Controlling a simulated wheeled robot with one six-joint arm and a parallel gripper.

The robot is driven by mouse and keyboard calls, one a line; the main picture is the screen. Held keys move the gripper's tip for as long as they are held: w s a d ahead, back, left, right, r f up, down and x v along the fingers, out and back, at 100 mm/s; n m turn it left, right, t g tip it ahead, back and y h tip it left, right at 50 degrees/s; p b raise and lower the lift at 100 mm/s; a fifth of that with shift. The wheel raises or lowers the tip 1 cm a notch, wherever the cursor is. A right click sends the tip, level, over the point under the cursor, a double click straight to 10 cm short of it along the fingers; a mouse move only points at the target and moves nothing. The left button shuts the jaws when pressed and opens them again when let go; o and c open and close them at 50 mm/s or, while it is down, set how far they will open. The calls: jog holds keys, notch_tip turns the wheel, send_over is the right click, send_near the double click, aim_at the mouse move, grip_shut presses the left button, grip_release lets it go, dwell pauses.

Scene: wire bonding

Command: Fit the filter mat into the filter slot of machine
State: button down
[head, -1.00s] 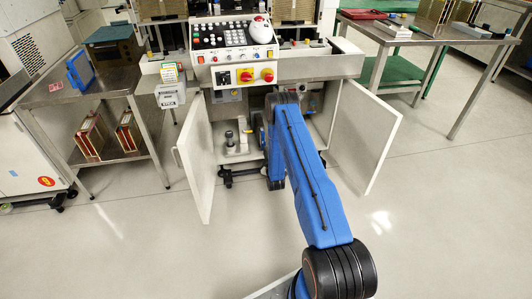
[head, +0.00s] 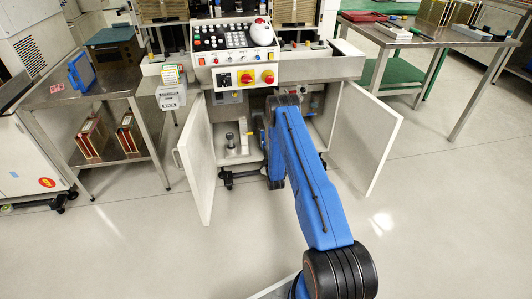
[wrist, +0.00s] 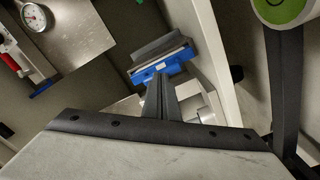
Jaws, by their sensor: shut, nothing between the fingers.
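The machine (head: 285,68) stands ahead in the head view with its lower cabinet open. My arm reaches into the cabinet, and my gripper is hidden there in that view. In the wrist view my gripper (wrist: 160,80) has its dark fingers together and empty. Just beyond the fingertips is a blue frame (wrist: 163,66) with a small white label and a grey slab (wrist: 158,47) at it. This looks like the filter slot with the filter mat, but I cannot tell how far in the mat sits. Whether the fingertips touch the blue frame is unclear.
The cabinet doors stand open at left (head: 196,160) and right (head: 365,137) of my arm. A pale wall (wrist: 216,60) runs close right of the blue frame. A dial gauge (wrist: 33,16) and red-handled part (wrist: 9,62) are at left. The floor in front is clear.

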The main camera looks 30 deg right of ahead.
aim_at(262, 138)
jog(key=shift+x, duration=1.7)
dwell(0.5)
